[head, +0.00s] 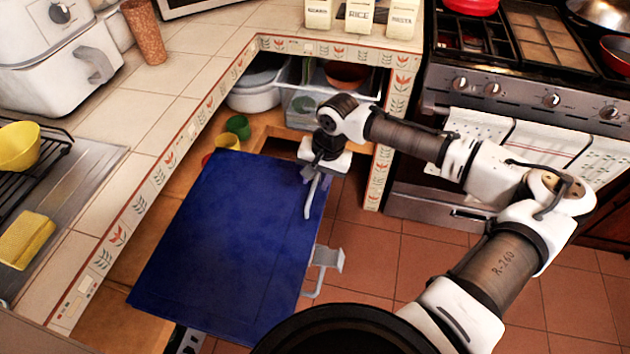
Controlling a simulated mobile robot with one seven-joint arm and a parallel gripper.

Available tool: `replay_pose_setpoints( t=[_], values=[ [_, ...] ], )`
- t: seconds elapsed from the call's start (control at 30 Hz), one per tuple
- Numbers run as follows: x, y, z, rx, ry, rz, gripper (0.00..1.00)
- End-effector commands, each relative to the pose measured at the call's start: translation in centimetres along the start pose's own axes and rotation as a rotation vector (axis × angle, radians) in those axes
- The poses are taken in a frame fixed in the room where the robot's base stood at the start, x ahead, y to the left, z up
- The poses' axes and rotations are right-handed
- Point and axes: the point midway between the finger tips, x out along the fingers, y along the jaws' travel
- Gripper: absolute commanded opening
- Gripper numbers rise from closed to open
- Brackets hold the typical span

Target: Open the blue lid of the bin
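The blue lid (225,240) is a large flat panel in the middle of the head view, lying below the tiled counter. The bin under it is almost wholly hidden by the lid. My gripper (311,198) points down at the lid's upper right edge. A pale finger overlaps that edge in the picture; I cannot tell whether it touches the lid. The fingers are seen nearly edge-on, so their spacing does not show. A grey bracket-like part (326,262) sticks out at the lid's lower right side.
A tiled counter (190,75) borders the lid on the left and back. Shelves below hold a white pot (255,97) and yellow and green cups (238,126). The stove (520,90) stands at the right. Terracotta floor (375,260) is open right of the lid.

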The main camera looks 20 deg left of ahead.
Motion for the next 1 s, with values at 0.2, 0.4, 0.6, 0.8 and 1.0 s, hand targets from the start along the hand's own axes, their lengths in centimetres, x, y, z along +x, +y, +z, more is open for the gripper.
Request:
replay_pose_setpoints(
  t=[0.2, 0.4, 0.6, 0.8, 1.0],
  values=[
    [2.2, -0.1, 0.0, -0.001, 0.000, 0.000, 0.33],
    [2.6, -0.1, 0.0, -0.001, 0.001, -0.001, 0.33],
    [2.5, -0.1, 0.0, -0.001, 0.001, -0.001, 0.25],
    [2.5, -0.1, 0.0, -0.001, 0.001, -0.001, 0.00],
    [2.5, -0.1, 0.0, -0.001, 0.001, -0.001, 0.00]
  ],
)
